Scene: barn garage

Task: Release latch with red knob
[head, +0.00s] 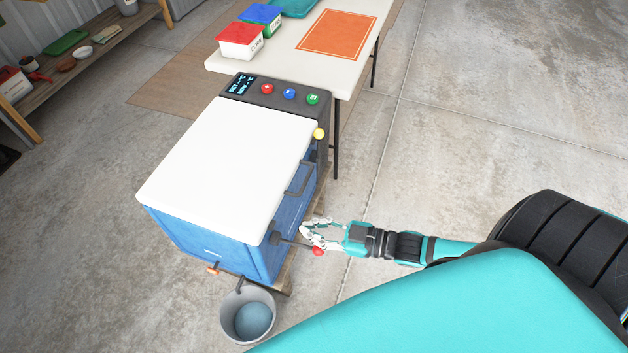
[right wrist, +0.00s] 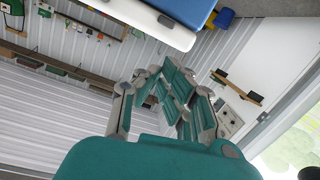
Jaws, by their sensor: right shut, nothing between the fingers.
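The latch's red knob (head: 318,251) sits at the end of a dark lever (head: 291,243) that sticks out from the near right corner of a blue chest (head: 206,240) with a white lid (head: 225,160). My right gripper (head: 306,232) is at the lever, its fingers just above and left of the red knob in the picture. It is shut with nothing held; whether it touches the lever I cannot tell. Its fingers also show in the right wrist view (right wrist: 168,88), where neither knob nor lever can be made out. My left gripper is out of view.
A yellow knob (head: 319,133) and a dark handle (head: 301,179) are on the chest's right side. A grey bucket (head: 236,302) stands below an orange tap (head: 213,268). A white table (head: 343,80) with boxes stands behind. The floor to the right is clear.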

